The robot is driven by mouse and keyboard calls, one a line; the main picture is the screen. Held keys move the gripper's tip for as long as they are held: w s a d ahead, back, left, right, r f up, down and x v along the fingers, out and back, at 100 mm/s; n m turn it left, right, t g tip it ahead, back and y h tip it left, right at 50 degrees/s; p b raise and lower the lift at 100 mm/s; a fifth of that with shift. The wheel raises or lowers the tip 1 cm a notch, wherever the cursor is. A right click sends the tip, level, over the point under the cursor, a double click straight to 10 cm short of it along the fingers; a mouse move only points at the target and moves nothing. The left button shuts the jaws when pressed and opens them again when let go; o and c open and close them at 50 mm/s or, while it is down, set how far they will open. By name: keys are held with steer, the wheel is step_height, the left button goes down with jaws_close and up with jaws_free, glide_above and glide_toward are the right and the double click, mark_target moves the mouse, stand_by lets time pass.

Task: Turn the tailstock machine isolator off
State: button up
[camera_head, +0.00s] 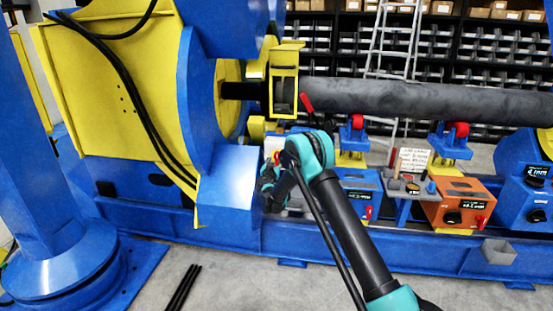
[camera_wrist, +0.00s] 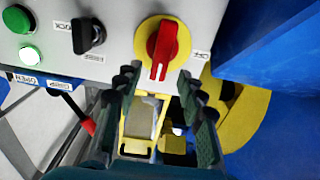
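In the wrist view, the isolator is a red rotary handle (camera_wrist: 163,48) on a round yellow plate (camera_wrist: 143,40), set in a light grey panel (camera_wrist: 120,15). The handle's narrow end points down in the picture, toward my gripper (camera_wrist: 158,78). A small label (camera_wrist: 201,54) sits right of the plate; its text looks like OFF, seen upside down. The gripper's two dark fingers are open, one on each side below the handle, with nothing visible between them. Whether they touch the handle cannot be told. In the head view, my gripper (camera_head: 270,188) is beside the blue housing, and the isolator is mostly hidden.
A black selector switch (camera_wrist: 88,36) and green buttons (camera_wrist: 20,19) sit left of the isolator. A blue wall (camera_wrist: 275,70) stands close on the right. In the head view, a long grey shaft (camera_head: 420,98) runs above, and an orange box (camera_head: 462,205) stands right.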

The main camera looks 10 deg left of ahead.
mark_target(277, 157)
steer(key=shift+w+d, duration=0.1)
steer(key=shift+w, duration=1.8)
steer(key=shift+c, duration=0.4)
jaws_close()
